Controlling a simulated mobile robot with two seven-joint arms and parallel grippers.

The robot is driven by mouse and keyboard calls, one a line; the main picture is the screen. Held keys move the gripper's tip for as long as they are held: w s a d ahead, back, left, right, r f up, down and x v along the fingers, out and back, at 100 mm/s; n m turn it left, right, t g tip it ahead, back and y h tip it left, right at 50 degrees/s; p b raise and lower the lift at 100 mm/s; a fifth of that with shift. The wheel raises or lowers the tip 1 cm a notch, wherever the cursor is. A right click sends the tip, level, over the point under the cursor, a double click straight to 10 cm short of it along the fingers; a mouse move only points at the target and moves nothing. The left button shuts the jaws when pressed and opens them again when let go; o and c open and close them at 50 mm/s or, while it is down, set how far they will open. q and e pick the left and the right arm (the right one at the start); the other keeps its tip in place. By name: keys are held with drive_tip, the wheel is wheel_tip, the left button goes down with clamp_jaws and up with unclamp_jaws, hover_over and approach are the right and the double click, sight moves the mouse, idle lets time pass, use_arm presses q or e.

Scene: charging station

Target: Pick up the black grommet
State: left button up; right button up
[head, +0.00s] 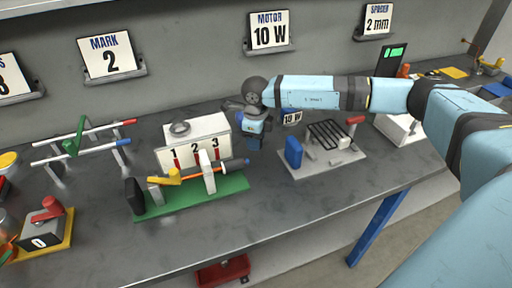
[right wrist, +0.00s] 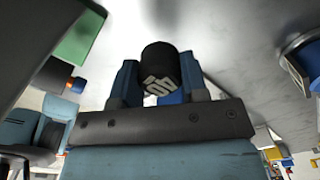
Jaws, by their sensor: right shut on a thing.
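My right gripper (head: 254,138) hangs low over the bench, just right of the white box marked 1 2 3, with its fingers pointing down. In the right wrist view, its two blue fingers (right wrist: 158,82) are shut on a short black cylinder with pale marks on its face, which appears to be the black grommet (right wrist: 158,62). In the head view the gripper hides the held piece, so I cannot make out the grommet there. My left gripper is not in view.
The white box (head: 192,134) with a grey ring (head: 180,128) on top stands left of my gripper. A green base (head: 205,197) with a yellow lever lies in front. A grey fixture with a blue block (head: 294,152) stands to the right.

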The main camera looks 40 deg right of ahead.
wheel_tip(320, 180, up, 16)
drive_tip(key=shift+f+p, duration=0.2)
drive_tip(key=shift+p, duration=0.2)
